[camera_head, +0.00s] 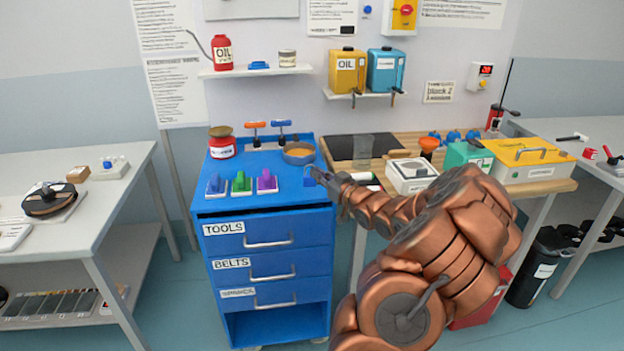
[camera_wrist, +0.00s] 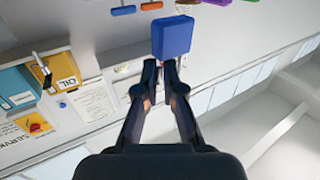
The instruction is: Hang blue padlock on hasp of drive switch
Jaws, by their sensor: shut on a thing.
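My gripper (camera_head: 320,175) is over the right front of the blue cart's top, with its fingertips small in the head view. In the wrist view my gripper (camera_wrist: 167,68) is shut on the blue padlock (camera_wrist: 172,37). The padlock's square body sticks out beyond the fingertips, and its shackle is mostly hidden between them. A yellow wall switch with a red knob (camera_head: 405,10) is high on the back wall, well apart from the padlock. It also shows in the wrist view (camera_wrist: 35,127). Its hasp is too small to make out, and I cannot read a drive label.
The blue cart (camera_head: 268,225) carries blue, green and purple pieces, a bowl and a red jar. A wall shelf (camera_head: 366,95) with yellow and blue cans is below the switch. A wooden bench (camera_head: 400,145) with boxes stands right of the cart. Another wall switch (camera_head: 480,76) is further right.

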